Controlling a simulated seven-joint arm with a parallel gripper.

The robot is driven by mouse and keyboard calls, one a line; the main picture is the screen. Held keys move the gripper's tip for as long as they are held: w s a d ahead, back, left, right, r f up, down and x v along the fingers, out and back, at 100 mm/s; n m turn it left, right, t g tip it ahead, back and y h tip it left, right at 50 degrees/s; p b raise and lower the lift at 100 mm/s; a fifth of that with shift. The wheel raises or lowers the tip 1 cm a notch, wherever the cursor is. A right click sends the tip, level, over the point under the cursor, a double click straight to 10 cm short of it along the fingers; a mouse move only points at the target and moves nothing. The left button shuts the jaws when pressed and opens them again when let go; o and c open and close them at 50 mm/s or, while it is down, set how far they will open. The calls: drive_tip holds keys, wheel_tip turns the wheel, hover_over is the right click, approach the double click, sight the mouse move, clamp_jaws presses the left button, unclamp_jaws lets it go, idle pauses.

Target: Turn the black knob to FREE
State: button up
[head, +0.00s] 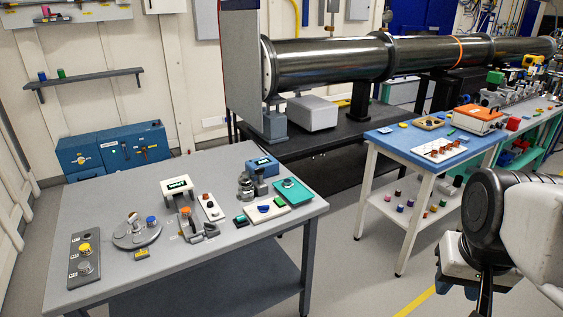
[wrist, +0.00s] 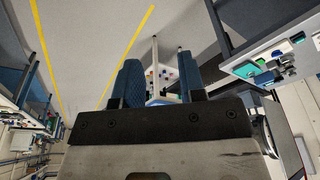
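No black knob marked FREE can be told apart for sure at this size, and I cannot read that word. Small devices with knobs stand on the grey table (head: 245,237) in the head view. They include a round grey base (head: 137,232) with a small dark part and a blue cap, a dark metal fixture (head: 246,187), and a teal plate (head: 292,192) with a knob on it. In the wrist view, my gripper (wrist: 160,65) has its two blue fingers apart with nothing between them. It is well away from the grey table.
A dark panel (head: 84,268) with yellow and grey knobs lies at the grey table's left. A blue-topped table (head: 398,139) with an orange box (head: 478,119) stands right of it. A long dark beam pipe (head: 325,63) runs behind. Open floor lies between the tables and my arm.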

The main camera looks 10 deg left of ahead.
drive_tip(key=w+a+r+m, duration=0.1)
drive_tip(key=w+a+r, duration=0.2)
drive_tip(key=w, duration=0.7)
drive_tip(key=w+a+r+m, duration=0.1)
drive_tip(key=w+a+r, duration=0.25)
drive_tip(key=w, duration=0.55)
drive_tip(key=w+a+m+g, duration=0.1)
drive_tip(key=w+a, duration=0.5)
drive_tip(key=w, duration=0.3)
drive_tip(key=w+a+m, duration=0.1)
drive_tip(key=w+a, duration=0.5)
drive_tip(key=w, duration=0.4)
drive_tip(key=m+g, duration=0.2)
drive_tip(key=m, duration=0.2)
hover_over(258, 172)
drive_tip(key=w, duration=0.1)
drive_tip(key=f, duration=1.9)
drive_tip(key=shift+d+f, duration=0.25)
drive_tip(key=shift+d, duration=0.15)
drive_tip(key=shift+a+f, duration=0.2)
drive_tip(key=shift+a, duration=0.05)
drive_tip(key=shift+f, duration=0.15)
drive_tip(key=shift+f, duration=3.75)
